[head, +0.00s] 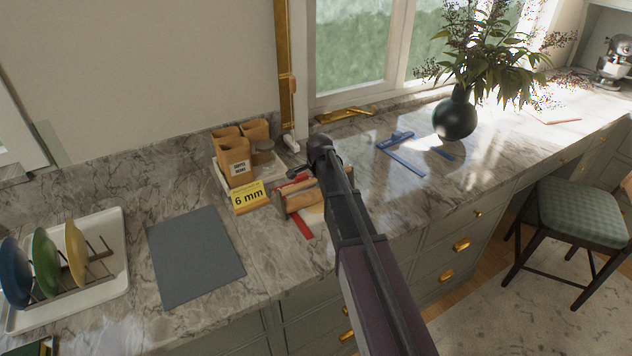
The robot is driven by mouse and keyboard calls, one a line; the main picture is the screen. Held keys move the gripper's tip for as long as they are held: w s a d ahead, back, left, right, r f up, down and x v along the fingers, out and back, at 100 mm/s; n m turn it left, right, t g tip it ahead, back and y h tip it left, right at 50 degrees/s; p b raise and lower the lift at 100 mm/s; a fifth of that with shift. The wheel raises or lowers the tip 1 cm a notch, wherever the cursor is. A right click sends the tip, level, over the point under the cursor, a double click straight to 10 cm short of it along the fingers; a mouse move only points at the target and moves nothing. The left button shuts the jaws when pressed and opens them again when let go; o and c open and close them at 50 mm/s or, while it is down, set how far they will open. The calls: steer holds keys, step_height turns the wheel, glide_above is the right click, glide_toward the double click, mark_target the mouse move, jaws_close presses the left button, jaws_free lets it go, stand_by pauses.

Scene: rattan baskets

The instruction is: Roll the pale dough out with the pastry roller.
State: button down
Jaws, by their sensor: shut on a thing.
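The wooden pastry roller (299,200) lies across the work spot on the marble counter, left of my arm. A little of the pale dough (316,214) shows at the roller's lower right; the rest is hidden by the roller and my arm. Red strips lie beside them, one in front (303,226) and one behind (290,187). My gripper (316,176) is dark and small in the head view, at the roller, and partly hidden by my own arm. It is shut on the roller; the fingertips are not clear.
A yellow "6 mm" card (246,196) stands left of the roller, before a tray of brown containers (236,165). A grey mat (195,257) and a plate rack (85,265) lie further left. Blue strips (404,160) and a dark vase (455,118) are right.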

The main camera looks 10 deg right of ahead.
steer(key=shift+w+a+f, duration=0.1)
steer(key=shift+w+a, duration=0.2)
steer(key=shift+w, duration=0.55)
steer(key=shift+w+a, duration=0.25)
steer(key=shift+w, duration=0.55)
steer(key=shift+s, duration=0.1)
steer(key=shift+s+d, duration=0.3)
steer(key=shift+s, duration=0.55)
steer(key=shift+s+d, duration=0.3)
steer(key=shift+s, duration=0.5)
steer(key=shift+s+d, duration=0.3)
steer(key=shift+s, duration=0.65)
steer(key=shift+s+d, duration=0.25)
steer(key=shift+s, duration=0.65)
steer(key=shift+w, duration=0.1)
steer(key=shift+w+a, duration=0.3)
steer(key=shift+w, duration=0.6)
steer(key=shift+w+a, duration=0.3)
steer(key=shift+w, duration=0.7)
